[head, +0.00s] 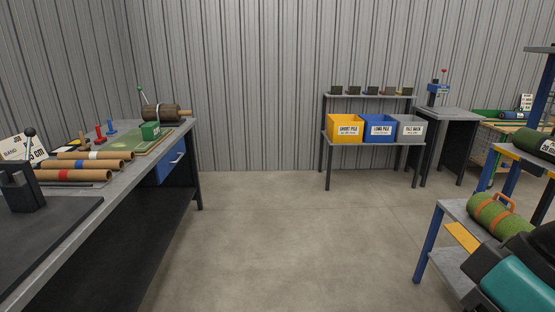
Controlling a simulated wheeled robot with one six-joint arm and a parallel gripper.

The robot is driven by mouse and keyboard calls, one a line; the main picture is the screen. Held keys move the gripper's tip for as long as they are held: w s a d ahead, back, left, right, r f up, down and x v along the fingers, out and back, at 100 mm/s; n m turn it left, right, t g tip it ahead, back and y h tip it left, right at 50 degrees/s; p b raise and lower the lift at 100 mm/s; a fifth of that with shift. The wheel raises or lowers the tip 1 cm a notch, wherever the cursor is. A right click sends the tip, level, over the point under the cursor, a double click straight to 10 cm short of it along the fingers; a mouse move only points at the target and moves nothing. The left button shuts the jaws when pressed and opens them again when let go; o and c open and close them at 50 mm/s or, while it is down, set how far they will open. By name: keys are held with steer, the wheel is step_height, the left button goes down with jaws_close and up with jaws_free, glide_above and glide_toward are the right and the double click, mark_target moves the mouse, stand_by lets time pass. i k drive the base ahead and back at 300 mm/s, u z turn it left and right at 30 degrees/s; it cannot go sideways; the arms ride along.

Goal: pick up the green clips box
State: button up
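A small green box (151,130) stands near the far end of the long workbench (75,225) on the left. It has a light label on its front that is too small to read. It sits at the edge of a green mat or board (148,146).
Cardboard tubes (90,163), red and blue upright tools (99,133) and a brown roll (165,113) lie on the workbench. Yellow, blue and grey bins (345,128) stand on a rear shelf. A turf roll (490,215) lies on the right rack. The middle floor is clear.

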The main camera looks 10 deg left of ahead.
mark_target(151, 131)
steer(key=u, duration=0.3)
steer(key=i, duration=2)
steer(key=u, duration=0.95)
steer(key=i, duration=2.05)
steer(key=u, duration=0.85)
steer(key=i, duration=0.6)
steer(key=u, duration=0.1)
